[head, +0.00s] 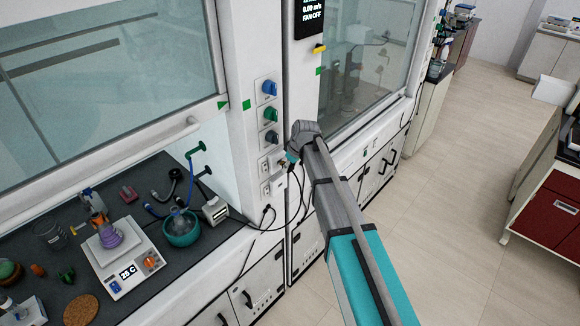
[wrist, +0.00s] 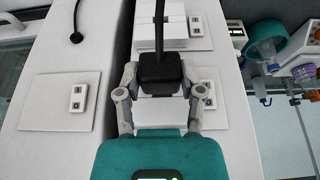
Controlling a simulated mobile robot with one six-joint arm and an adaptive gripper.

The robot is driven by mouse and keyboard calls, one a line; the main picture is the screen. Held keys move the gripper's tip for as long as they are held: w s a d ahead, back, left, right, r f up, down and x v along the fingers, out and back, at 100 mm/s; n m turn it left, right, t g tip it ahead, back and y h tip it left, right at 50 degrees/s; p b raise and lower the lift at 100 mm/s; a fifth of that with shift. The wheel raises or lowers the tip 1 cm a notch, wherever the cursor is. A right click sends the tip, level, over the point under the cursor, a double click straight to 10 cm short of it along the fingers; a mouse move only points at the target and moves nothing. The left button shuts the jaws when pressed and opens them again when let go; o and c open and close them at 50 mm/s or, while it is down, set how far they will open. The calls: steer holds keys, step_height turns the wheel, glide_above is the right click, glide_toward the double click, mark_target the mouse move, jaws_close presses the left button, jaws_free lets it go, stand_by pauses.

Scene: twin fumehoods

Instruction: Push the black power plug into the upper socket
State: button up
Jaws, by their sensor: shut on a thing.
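My gripper (wrist: 158,95) is shut on the black power plug (wrist: 158,72), with a finger on each side of it. The plug's black cable runs to the top of the wrist view. The upper socket's white plate (wrist: 207,76) is partly hidden behind the plug and right finger; its small switch shows at the right. I cannot tell whether the plug touches it. In the head view my gripper (head: 291,157) is at the post, close beside the upper socket (head: 265,165). The plug is too small to make out clearly there. The lower socket (head: 266,188) sits below.
A white block (wrist: 160,28) sits on the lower socket plate. Another plate (wrist: 58,101) is on the neighbouring post across a dark gap. Several knobs (head: 270,114) stick out above the sockets. The left hood's worktop (head: 155,237) carries glassware and a scale. Floor at right is clear.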

steer(key=shift+w+a, duration=0.8)
steer(key=shift+a, duration=0.25)
stand_by(3.9)
steer(key=o, duration=1.2)
steer(key=shift+s+d, duration=0.1)
steer(key=s+d, duration=0.5)
steer(key=d, duration=0.1)
steer(key=shift+s+d, duration=0.15)
steer(key=shift+d, duration=0.25)
